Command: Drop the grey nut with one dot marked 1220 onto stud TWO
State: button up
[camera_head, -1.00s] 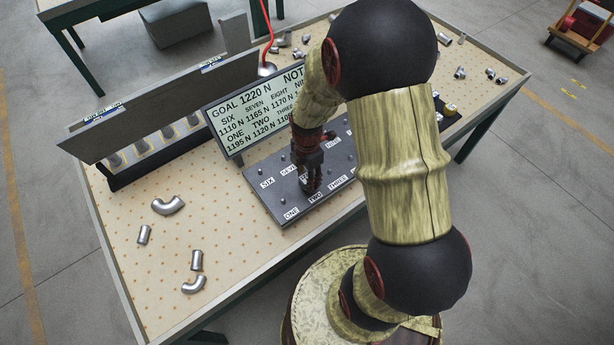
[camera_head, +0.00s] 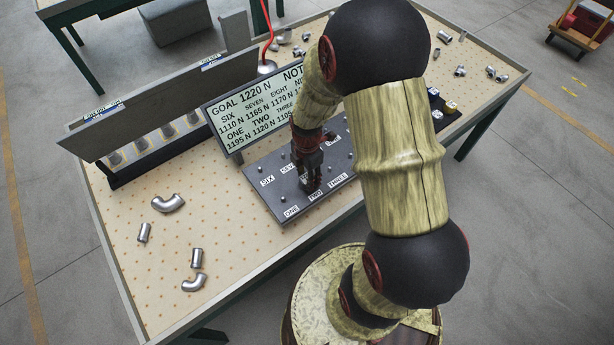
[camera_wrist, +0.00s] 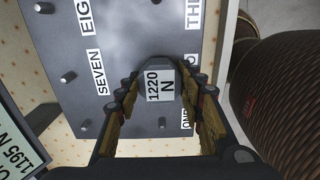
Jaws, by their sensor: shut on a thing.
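My gripper (camera_head: 312,184) is shut on the grey nut (camera_wrist: 160,86), whose face reads "1220 N" in the wrist view. The nut sits between the two fingertips; no dot can be made out on it. The dark stud board (camera_head: 268,199) lies below, with labels ONE, TWO, THREE along its front edge and SIX, SEVEN behind. My gripper is over the front of the board, just behind the TWO label (camera_head: 316,194). Stud TWO is hidden by the gripper and nut, so I cannot tell whether the nut touches it.
A display (camera_head: 240,115) behind the board reads "GOAL 1220 N" with values for studs. A grey panel with a row of bins (camera_head: 150,150) stands at left. Loose metal pipe fittings (camera_head: 168,204) lie on the perforated table (camera_head: 222,222). Bare studs (camera_wrist: 68,77) surround the gripper.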

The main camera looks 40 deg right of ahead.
jog(key=shift+f, duration=0.2)
jog(key=o, duration=1.3)
notch_tip(320, 180, up, 12)
jog(key=shift+f, duration=0.1)
dwell(0.5)
